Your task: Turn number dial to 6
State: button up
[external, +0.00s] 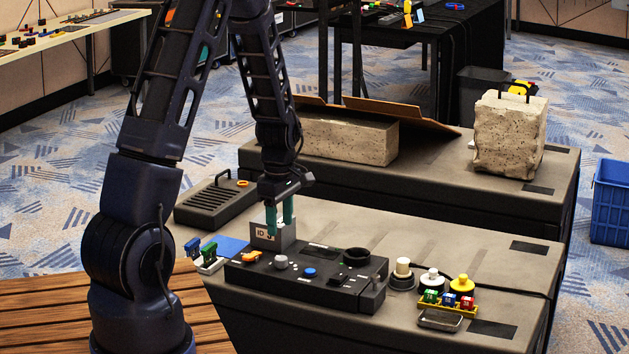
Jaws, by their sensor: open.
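A dark control box (315,280) lies on the grey table. Its top carries an orange control (251,256), a light grey knob (281,262), a blue button (310,272) and a black round ring (357,257). I cannot tell which part is the number dial, and no dial numbers are readable. The fingers cover part of the block; contact is unclear.
White, silver and yellow-topped round parts (432,279) stand right of the box, beside a yellow rack (447,306) of small coloured pieces. A dark slotted case (215,202) is at the left. Stone-like blocks (510,134) stand on the rear table. The right table top is mostly clear.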

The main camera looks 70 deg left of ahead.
aim_at(281, 258)
jog(key=shift+f, duration=4.4)
jog(key=c, duration=1)
jog(key=shift+o, duration=0.2)
